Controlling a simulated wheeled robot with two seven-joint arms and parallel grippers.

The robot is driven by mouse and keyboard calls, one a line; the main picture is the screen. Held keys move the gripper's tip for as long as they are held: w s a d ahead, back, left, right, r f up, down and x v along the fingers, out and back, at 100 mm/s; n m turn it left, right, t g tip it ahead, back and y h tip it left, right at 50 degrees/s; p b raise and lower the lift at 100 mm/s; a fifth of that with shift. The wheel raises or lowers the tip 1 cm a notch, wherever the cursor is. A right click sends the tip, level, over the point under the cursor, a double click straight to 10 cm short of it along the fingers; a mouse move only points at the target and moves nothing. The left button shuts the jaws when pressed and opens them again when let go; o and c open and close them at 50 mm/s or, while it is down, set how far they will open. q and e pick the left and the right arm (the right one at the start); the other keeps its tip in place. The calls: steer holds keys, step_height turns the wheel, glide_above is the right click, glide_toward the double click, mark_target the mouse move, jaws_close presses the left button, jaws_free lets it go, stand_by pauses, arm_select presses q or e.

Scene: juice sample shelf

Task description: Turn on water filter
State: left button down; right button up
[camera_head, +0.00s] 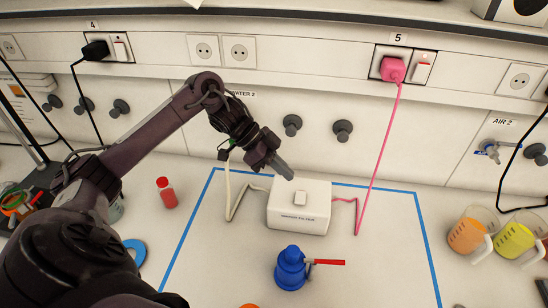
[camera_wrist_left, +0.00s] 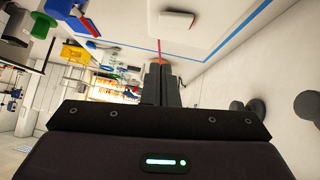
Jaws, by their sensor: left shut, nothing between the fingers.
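The water filter is a white box (camera_head: 300,217) on the bench, with a small raised white switch (camera_head: 299,198) on its top and dark lettering on its front. The switch also shows at the top of the left wrist view (camera_wrist_left: 177,19). My left gripper (camera_head: 287,172) is shut and empty. In the head view its fingertips appear just behind and above the box's back edge, apart from the switch. Its fingers also show in the left wrist view (camera_wrist_left: 160,75). My right gripper is not in view.
A pink plug (camera_head: 393,69) feeds a pink cable to the filter's right side. Beakers with orange (camera_head: 467,235) and yellow (camera_head: 513,240) liquid stand at right, a red vial (camera_head: 167,193) at left.

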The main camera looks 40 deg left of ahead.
mark_target(304, 201)
arm_select(q)
steer(key=p+x, duration=0.1)
steer(key=x, duration=0.2)
steer(key=shift+d, duration=0.35)
step_height(304, 201, down, 3)
steer(key=shift+s+d+r+p, duration=0.1)
steer(key=shift+p, duration=0.65)
steer(key=shift+s+f, duration=0.1)
steer(key=shift+f, duration=0.8)
